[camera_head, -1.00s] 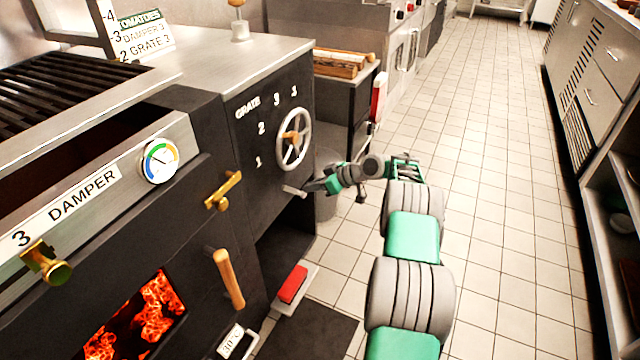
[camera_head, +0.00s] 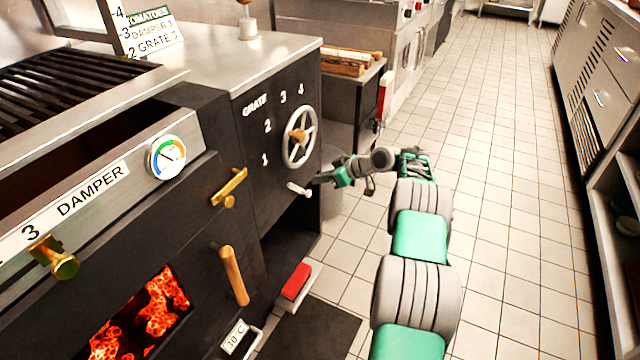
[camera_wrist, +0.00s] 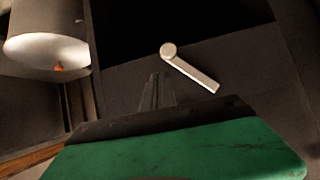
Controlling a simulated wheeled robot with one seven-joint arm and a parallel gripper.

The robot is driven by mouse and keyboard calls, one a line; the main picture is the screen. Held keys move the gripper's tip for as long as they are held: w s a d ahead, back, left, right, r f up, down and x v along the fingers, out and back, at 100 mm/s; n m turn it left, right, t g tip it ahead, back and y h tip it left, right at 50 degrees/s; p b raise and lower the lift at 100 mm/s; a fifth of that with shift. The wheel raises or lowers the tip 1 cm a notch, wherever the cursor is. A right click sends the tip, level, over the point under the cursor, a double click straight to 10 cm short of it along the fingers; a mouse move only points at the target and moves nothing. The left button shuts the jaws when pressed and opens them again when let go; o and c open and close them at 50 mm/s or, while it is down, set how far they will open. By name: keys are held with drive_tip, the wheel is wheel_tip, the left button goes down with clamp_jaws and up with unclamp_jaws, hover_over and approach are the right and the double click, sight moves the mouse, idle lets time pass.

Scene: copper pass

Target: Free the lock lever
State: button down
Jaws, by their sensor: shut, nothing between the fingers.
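The lock lever (camera_head: 299,189) is a short pale metal bar on the dark side panel of the stove, just below the spoked grate wheel (camera_head: 299,137). In the head view it slopes down to the right. It also shows in the wrist view (camera_wrist: 192,70), with a round pivot end and a bar slanting down to the right. My gripper (camera_head: 318,180) is close to the right of the lever's free end. In the wrist view its narrow fingertips (camera_wrist: 157,87) are together and empty, left of the bar with a visible gap. Contact is not evident.
A damper handle (camera_head: 50,256) and gauge (camera_head: 167,157) are on the stove front, with glowing coals (camera_head: 140,318) below. A red-topped pedal (camera_head: 296,281) is low by the stove. A log box (camera_head: 350,80) stands behind. Tiled floor (camera_head: 500,200) at right is clear.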

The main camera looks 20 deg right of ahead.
drive_tip(key=s+d+r+p, duration=0.3)
drive_tip(key=s+d+r, duration=0.2)
drive_tip(key=d+r, duration=0.1)
drive_tip(key=shift+d+r, duration=0.4)
drive_tip(key=shift+d, duration=0.4)
